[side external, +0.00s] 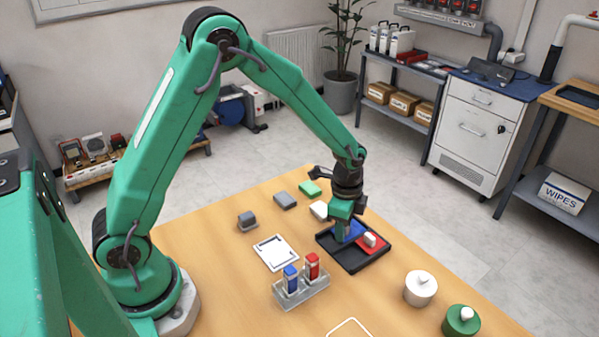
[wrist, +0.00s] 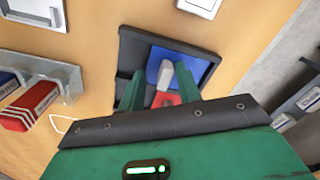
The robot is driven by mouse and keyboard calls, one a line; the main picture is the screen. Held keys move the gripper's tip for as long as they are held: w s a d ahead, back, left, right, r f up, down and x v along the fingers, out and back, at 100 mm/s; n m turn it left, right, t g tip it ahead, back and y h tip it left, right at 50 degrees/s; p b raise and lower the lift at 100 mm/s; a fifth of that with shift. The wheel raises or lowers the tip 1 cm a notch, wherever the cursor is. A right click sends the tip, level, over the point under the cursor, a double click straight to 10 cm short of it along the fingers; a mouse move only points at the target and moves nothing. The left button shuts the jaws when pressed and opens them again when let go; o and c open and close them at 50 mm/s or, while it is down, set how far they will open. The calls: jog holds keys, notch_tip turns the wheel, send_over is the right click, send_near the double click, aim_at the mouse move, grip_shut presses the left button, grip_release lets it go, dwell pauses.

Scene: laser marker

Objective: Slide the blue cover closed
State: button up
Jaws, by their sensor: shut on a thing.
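The black tray (side external: 366,262) lies on the wooden table and also shows in the wrist view (wrist: 127,50). The blue cover (side external: 352,229) lies in it at the far left in the side view, partly hidden by my gripper. In the wrist view the blue cover (wrist: 199,69) shows beyond the fingers. The red cover (side external: 368,249) with a white knob lies beside it; a red part (wrist: 163,99) shows between the fingers. My gripper (side external: 343,236) points down at the blue cover and is shut on its handle. In the wrist view my gripper (wrist: 160,82) has a pale knob between its fingers; the exact contact is unclear.
A grey holder (side external: 302,294) with a blue and a red piece stands in front of the tray. A white plate (side external: 276,253) lies to the left. Small blocks (side external: 311,189) lie behind. White (side external: 420,288) and green (side external: 461,321) knobbed pieces stand at the front right.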

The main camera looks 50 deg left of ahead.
jog(key=shift+w+a+f+g, duration=0.25)
jog(key=shift+w+f+g, duration=0.05)
jog(key=shift+w+f, duration=0.3)
jog(key=o, duration=0.6)
jog(key=shift+d, duration=0.1)
jog(key=shift+w+r, duration=0.15)
jog(key=shift+r, duration=3.5)
jog(key=shift+r, duration=0.1)
